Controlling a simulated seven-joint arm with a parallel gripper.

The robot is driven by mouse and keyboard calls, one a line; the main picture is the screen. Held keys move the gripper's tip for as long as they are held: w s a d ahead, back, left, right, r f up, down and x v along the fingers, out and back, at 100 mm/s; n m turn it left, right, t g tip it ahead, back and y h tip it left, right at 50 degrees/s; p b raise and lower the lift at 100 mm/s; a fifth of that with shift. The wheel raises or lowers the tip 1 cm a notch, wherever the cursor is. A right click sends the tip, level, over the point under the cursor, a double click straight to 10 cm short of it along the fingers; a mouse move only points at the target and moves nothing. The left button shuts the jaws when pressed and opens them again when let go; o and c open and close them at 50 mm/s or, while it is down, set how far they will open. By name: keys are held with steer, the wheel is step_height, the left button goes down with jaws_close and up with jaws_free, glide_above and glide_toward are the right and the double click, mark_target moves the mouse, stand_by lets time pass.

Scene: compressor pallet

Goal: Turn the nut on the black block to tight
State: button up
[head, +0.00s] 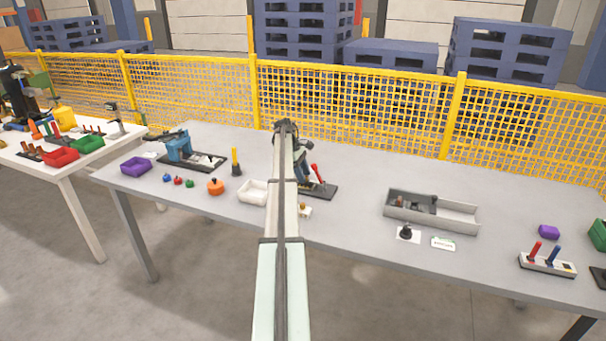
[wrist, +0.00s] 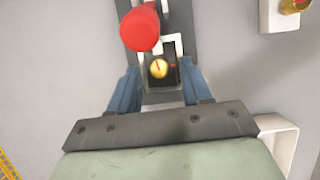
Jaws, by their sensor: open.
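In the wrist view a round brass nut (wrist: 159,69) with a red mark on its face sits on the black block (wrist: 157,86). My gripper (wrist: 160,78) is open, with its blue fingers apart on the left and right of the block and nut. I see no contact with the nut, and the height gap cannot be judged. In the head view my arm hides the nut and my gripper.
A red handle (wrist: 140,28) rises just beyond the nut; it also shows in the head view (head: 317,175). A white block with a brass part (wrist: 292,6) is at upper right. A white tray (head: 252,192) stands left of my arm, a grey bin (head: 460,219) right.

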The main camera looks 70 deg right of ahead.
steer(key=shift+c, duration=0.3)
jaws_close()
stand_by(0.3)
steer(key=m, duration=0.1)
steer(key=m+y, duration=0.1)
steer(key=shift+d+m, duration=0.25)
steer(key=shift+m, duration=0.15)
steer(key=shift+m+y, duration=0.7)
steer(key=shift+m, duration=1)
